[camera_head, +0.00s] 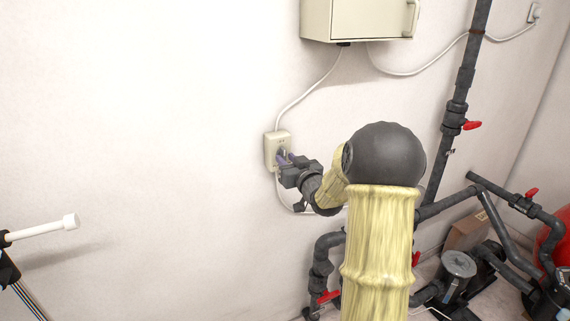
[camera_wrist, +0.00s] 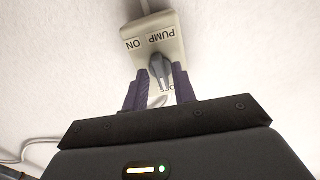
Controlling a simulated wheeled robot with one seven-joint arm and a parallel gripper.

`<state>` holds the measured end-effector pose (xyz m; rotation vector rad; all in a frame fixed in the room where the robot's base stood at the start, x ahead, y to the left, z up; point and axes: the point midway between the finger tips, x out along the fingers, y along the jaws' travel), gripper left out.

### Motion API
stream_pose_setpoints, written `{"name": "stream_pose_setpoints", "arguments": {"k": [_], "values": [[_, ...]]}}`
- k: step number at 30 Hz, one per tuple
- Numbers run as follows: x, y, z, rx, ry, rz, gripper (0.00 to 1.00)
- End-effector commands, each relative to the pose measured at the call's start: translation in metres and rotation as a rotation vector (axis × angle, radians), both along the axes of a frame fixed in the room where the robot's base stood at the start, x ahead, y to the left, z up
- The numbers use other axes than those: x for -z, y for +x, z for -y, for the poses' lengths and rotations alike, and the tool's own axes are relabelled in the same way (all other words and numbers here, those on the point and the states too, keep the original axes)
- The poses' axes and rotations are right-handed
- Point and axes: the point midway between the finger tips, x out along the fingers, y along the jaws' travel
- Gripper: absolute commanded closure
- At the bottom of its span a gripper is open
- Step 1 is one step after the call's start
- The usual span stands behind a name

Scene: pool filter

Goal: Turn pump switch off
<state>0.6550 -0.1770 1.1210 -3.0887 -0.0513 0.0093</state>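The pump switch (camera_head: 271,149) is a beige box on the white wall, with cables at its top and bottom. In the wrist view the switch box (camera_wrist: 172,30) shows upside-down labels "PUMP" and "ON", and a further label partly hidden below. Its dark grey knob (camera_wrist: 160,70) stands out from the face. My gripper (camera_wrist: 160,72) is at the switch, its two purple fingers on either side of the knob. A gap seems to show beside the knob, and I cannot tell whether the fingers touch it. In the head view my gripper (camera_head: 283,157) covers the lower right of the box.
A beige cabinet (camera_head: 358,18) hangs above the switch, joined to it by a white cable (camera_head: 305,92). Grey pipes (camera_head: 458,90) with red valve handles (camera_head: 472,126) stand at the right. The wall left of the switch is mostly clear.

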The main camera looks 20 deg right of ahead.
Motion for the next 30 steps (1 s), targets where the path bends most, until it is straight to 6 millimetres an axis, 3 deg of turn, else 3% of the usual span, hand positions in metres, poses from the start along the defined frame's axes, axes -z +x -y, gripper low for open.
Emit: {"name": "stream_pose_setpoints", "arguments": {"k": [10, 25, 30], "values": [[-0.002, -0.005, 0.000, -0.001, 0.002, 0.004, 0.74], [-0.002, -0.053, 0.002, 0.000, 0.003, 0.005, 0.74], [-0.003, -0.060, 0.002, -0.001, 0.004, 0.005, 0.74]]}}
